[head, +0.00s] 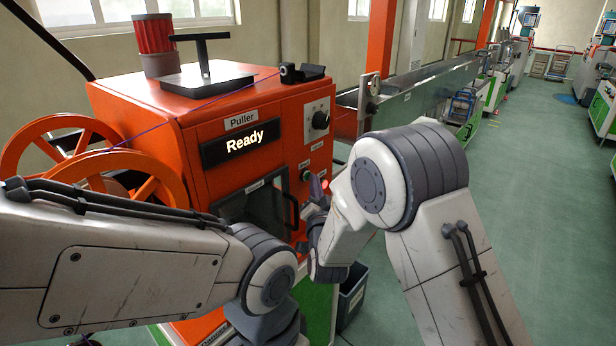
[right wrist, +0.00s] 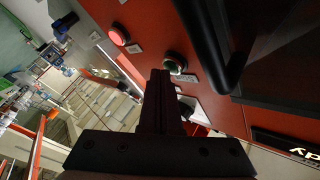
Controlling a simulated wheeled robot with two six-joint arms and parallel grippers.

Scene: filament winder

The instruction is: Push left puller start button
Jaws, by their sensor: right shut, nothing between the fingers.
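The orange puller (head: 150,110) stands left of centre in the head view, its display (head: 240,142) reading "Ready". A dark-rimmed green button (head: 306,175) sits on its right front panel, with a red button (head: 325,184) to its right. In the right wrist view, the green button (right wrist: 175,64) is just beyond my fingertips and the red button (right wrist: 118,34) is further up and left. My right gripper (right wrist: 160,74) is shut and empty, its tips close beside the green button; I cannot tell whether they touch. It is small in the head view (head: 317,188). My left gripper is out of view.
A black door handle (right wrist: 235,60) lies close to the right of my right fingers. Orange spool wheels (head: 70,150) stand at the left. A dark bin (head: 352,295) is on the floor below the panel. The green floor at right is open.

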